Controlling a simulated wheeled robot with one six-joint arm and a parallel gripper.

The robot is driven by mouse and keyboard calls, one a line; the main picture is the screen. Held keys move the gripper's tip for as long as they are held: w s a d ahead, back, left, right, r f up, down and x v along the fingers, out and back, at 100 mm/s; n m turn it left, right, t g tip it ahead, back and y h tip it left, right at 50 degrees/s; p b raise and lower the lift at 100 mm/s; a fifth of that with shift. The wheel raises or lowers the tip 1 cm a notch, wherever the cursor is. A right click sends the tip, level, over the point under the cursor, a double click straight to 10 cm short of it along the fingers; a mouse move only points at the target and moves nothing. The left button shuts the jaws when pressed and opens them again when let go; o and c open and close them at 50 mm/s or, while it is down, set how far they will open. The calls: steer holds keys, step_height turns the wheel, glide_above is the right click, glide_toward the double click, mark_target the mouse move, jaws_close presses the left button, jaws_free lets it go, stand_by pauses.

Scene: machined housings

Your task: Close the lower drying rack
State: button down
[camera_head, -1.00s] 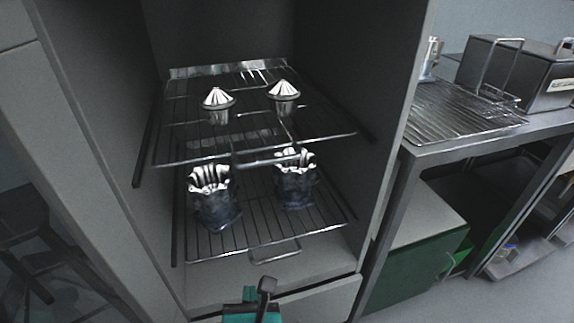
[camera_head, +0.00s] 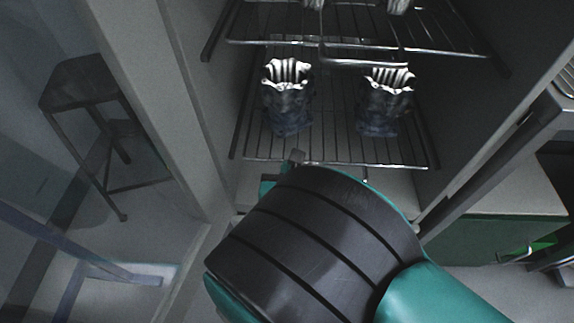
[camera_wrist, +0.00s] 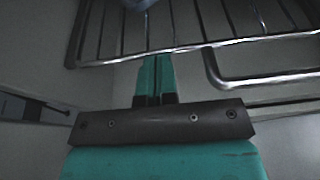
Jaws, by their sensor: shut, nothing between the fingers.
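The lower drying rack (camera_head: 338,150) is a wire shelf in the grey cabinet, bearing two dark, crinkled pieces with white ribbed tops, a left one (camera_head: 288,108) and a right one (camera_head: 386,108). In the head view my arm hides its front handle. In the wrist view the rack's front bar (camera_wrist: 235,43) crosses the top, with the wire handle (camera_wrist: 262,82) to the right of my fingers. My gripper (camera_wrist: 155,62) is shut and empty, its teal fingertips close to the front bar, left of the handle. I cannot tell whether they touch it.
The upper rack (camera_head: 440,48) hangs above with its own handle (camera_head: 362,64). The cabinet walls stand close on both sides. A stool (camera_head: 85,95) is at the far left, and a green cabinet (camera_head: 490,240) is at the right.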

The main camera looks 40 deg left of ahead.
mark_target(287, 148)
steer(key=shift+w+a, duration=0.2)
steer(key=shift+a, duration=0.05)
steer(key=shift+s+a, duration=0.1)
steer(key=x, duration=0.3)
steer(key=shift+r+b, duration=0.3)
steer(key=shift+w+a+r, duration=0.2)
steer(key=shift+w+a, duration=0.05)
steer(key=shift+w, duration=0.15)
